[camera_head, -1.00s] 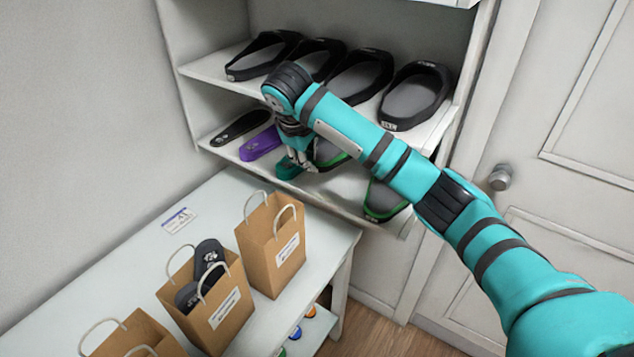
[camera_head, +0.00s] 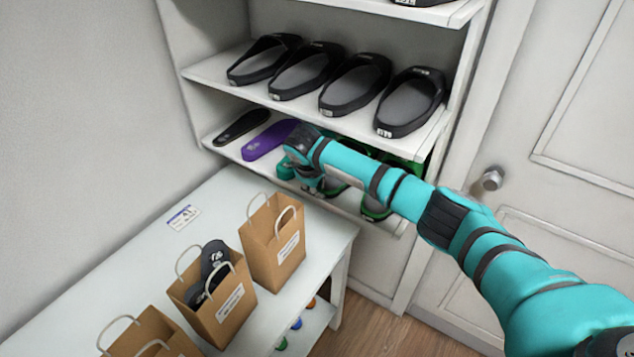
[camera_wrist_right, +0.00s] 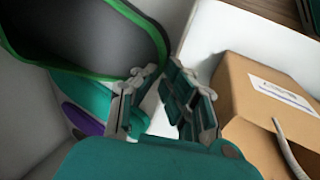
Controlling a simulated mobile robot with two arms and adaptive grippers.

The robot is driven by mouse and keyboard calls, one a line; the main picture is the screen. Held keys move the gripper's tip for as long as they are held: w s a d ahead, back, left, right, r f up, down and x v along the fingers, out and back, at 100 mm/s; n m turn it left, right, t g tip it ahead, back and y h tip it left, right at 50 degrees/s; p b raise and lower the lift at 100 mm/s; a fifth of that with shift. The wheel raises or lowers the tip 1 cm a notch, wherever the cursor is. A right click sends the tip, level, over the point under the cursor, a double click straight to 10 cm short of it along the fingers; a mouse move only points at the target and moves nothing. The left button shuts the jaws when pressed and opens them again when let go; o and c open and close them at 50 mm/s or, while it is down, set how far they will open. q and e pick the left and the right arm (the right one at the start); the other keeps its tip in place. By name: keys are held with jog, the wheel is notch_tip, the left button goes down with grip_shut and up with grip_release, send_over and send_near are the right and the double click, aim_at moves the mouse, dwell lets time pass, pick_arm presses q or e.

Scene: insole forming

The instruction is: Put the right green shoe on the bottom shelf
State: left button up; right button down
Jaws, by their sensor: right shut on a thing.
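Two green-rimmed shoes stand on the bottom shelf (camera_head: 222,150): one (camera_head: 335,186) beside my right gripper, the other (camera_head: 375,208) farther right, both partly hidden by my right arm. My right gripper (camera_head: 312,183) is low at the shelf's front edge. In the right wrist view, the nearer shoe's dark inside and green rim (camera_wrist_right: 120,77) fill the upper left. The right gripper's fingers (camera_wrist_right: 163,75) are shut on its rim at the end. My left gripper is not in view.
A black insole (camera_head: 240,127), a purple insole (camera_head: 268,140) and a teal insole (camera_head: 285,169) lie left of the gripper. Several black shoes (camera_head: 407,103) fill the shelf above. Paper bags (camera_head: 272,250) stand on the white table (camera_head: 325,235) in front.

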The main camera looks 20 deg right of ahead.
jog(key=shift+f, duration=0.1)
jog(key=c, duration=1.5)
grip_release()
jog(key=shift+o, duration=0.2)
jog(key=b+v, duration=0.2)
jog(key=v, duration=1)
jog(key=shift+b, duration=0.4)
jog(key=shift+s, duration=0.1)
